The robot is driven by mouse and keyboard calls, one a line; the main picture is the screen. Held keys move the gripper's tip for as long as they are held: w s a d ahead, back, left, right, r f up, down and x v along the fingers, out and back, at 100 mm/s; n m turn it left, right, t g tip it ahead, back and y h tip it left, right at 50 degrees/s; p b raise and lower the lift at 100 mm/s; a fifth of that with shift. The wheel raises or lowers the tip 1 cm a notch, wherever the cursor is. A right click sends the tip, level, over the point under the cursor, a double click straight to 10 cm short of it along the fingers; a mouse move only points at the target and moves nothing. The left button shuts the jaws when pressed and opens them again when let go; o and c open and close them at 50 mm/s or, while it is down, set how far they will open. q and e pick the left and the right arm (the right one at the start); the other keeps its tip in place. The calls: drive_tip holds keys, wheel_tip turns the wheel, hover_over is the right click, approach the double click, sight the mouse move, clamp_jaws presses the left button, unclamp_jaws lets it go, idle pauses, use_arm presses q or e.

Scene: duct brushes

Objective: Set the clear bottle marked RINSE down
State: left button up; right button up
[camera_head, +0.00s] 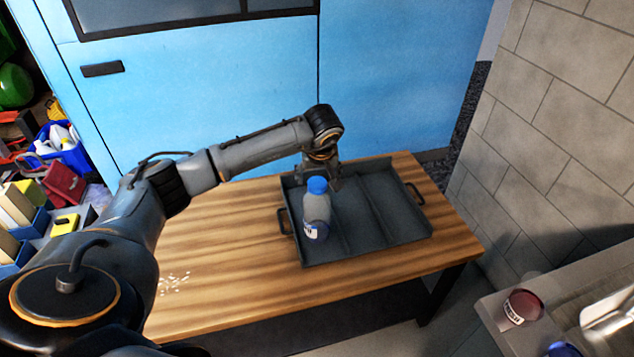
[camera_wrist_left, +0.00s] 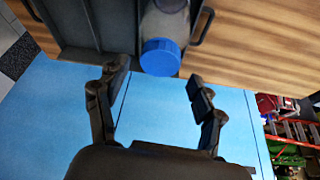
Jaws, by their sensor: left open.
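The clear bottle (camera_head: 316,209) has a blue cap and a white and blue label whose wording is too small to read. It stands upright in the left part of the dark grey tray (camera_head: 407,228). My left gripper (camera_head: 321,178) is just behind the bottle, near its cap, in the head view. In the left wrist view, the two fingers (camera_wrist_left: 158,90) are spread apart, with the blue cap (camera_wrist_left: 160,57) beyond and between their tips and nothing held. The tray's dark floor also shows there (camera_wrist_left: 105,25). My right gripper is not in view.
The tray has raised dividers and side handles, and sits on a wooden table (camera_head: 240,262). White crumbs (camera_head: 174,283) lie at the table's left. A blue cabinet (camera_head: 220,110) stands behind, a block wall (camera_head: 560,130) at right. A red-brown jar (camera_head: 522,307) is on a ledge at lower right.

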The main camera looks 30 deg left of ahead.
use_arm(q)
drive_tip(key=v, duration=0.8)
drive_tip(key=shift+b, duration=0.45)
drive_tip(key=shift+d, duration=0.1)
